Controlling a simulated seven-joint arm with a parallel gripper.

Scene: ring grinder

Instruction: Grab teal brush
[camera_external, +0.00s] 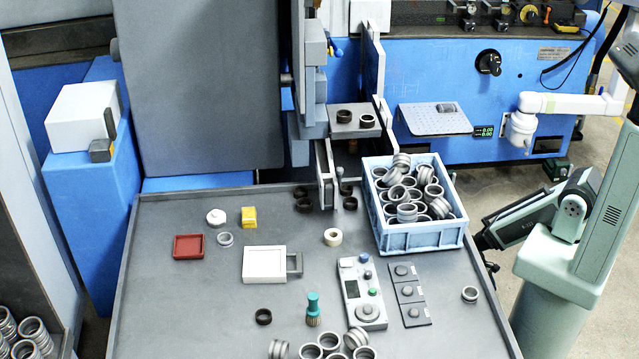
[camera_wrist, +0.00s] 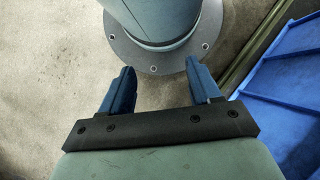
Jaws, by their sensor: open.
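The teal brush (camera_external: 313,308) stands on the grey table near its front edge, handle up and bristles down, left of the control box. My gripper (camera_wrist: 158,72) shows in the wrist view with its two blue fingers spread apart and nothing between them. It is over the floor beside my own base, away from the brush. The brush is not in the wrist view. In the external view my arm is at the right, beyond the table's right edge, and my fingertips cannot be made out clearly.
A control box (camera_external: 361,292) with buttons stands close right of the brush. Several metal rings (camera_external: 329,342) lie just in front, and a dark ring (camera_external: 263,316) lies to its left. A white box (camera_external: 265,264) is behind. A blue crate (camera_external: 422,239) of rings stands at the back right.

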